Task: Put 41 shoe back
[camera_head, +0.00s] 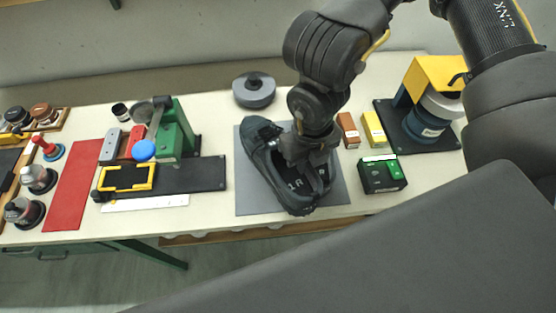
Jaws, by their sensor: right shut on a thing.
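A dark shoe (259,146) is on or just over a grey mat (245,198) in the middle of the bench. It points toward the upper left, and its open collar faces up at the lower right. My right gripper (308,163) reaches down from above into the collar and is shut on the shoe. Its fingertips are partly hidden by the shoe. I cannot tell whether the sole touches the mat. No number 41 is readable on the shoe. My left gripper is not in this view.
A green press with a yellow frame (126,178) stands left of the mat. A red mat (74,190) and several stamps lie farther left. Right are brown and yellow blocks (374,128), a dark green box (381,175) and a yellow machine (432,88). A grey round weight (254,92) stands behind.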

